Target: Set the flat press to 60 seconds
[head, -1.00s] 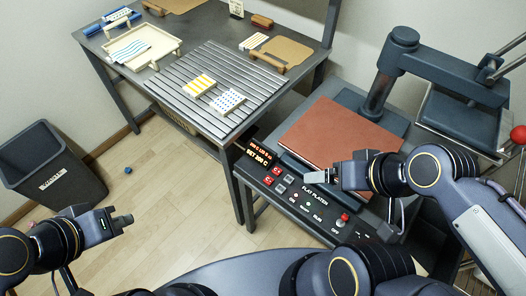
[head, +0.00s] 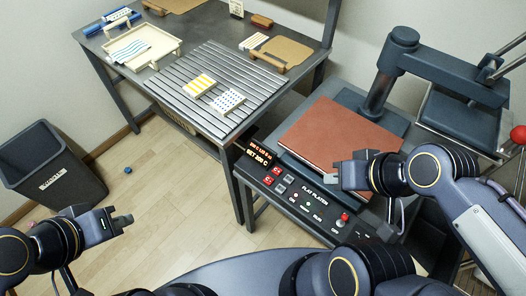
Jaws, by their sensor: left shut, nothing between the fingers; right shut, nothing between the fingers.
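The flat press (head: 345,133) stands at the right with a brown lower platen. Its black control panel (head: 305,207) faces me, marked FLAT PLATEN. A small display (head: 262,155) at the panel's left end shows red and orange text, with "SET 200 C" on its lower line; the upper line is too small to read surely. Red and grey buttons (head: 276,178) sit beside it, and a red-topped switch (head: 343,218) is at the right end. My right gripper (head: 333,175) is shut and empty above the panel's back edge, right of the buttons. My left gripper (head: 126,220) is shut and empty over the floor.
The press's swing arm and upper plate (head: 462,118) are turned aside to the right. A slatted table (head: 215,85) with patterned blocks and trays stands left of the press. A bin (head: 50,165) is at the far left. Open floor lies between.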

